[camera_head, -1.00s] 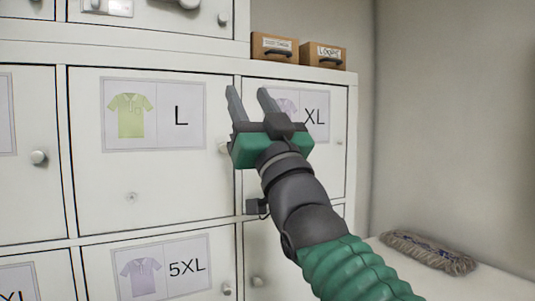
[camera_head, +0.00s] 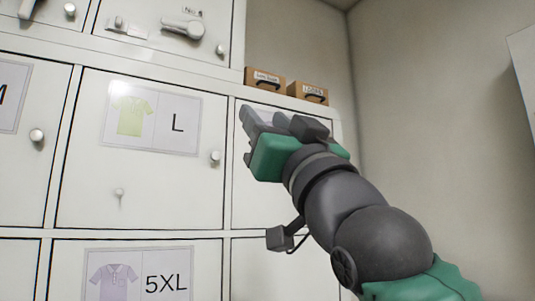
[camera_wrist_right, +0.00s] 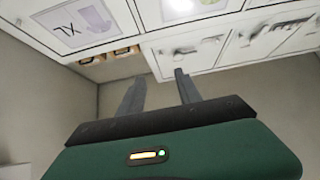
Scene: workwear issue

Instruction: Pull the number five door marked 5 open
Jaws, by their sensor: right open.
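A white upper door (camera_head: 160,45) stands at the top left of the head view, cut by the frame's top edge. It bears a small label (camera_head: 192,12) that looks like "No" with a figure too small to read surely. Below the label are a grey lever latch (camera_head: 183,29) and a round knob (camera_head: 220,50). The door looks shut. My right gripper (camera_head: 252,120) is open and empty, in front of the door right of the L door and below the upper door, touching nothing I can make out. It also shows in the wrist view (camera_wrist_right: 158,77). My left gripper is out of view.
The L door (camera_head: 140,180) with its knob (camera_head: 215,158), and the 5XL door (camera_head: 110,255), fill the lower left. Two small brown boxes (camera_head: 265,80) (camera_head: 308,92) sit on the ledge right of the upper door. Plain wall (camera_head: 430,110) lies to the right.

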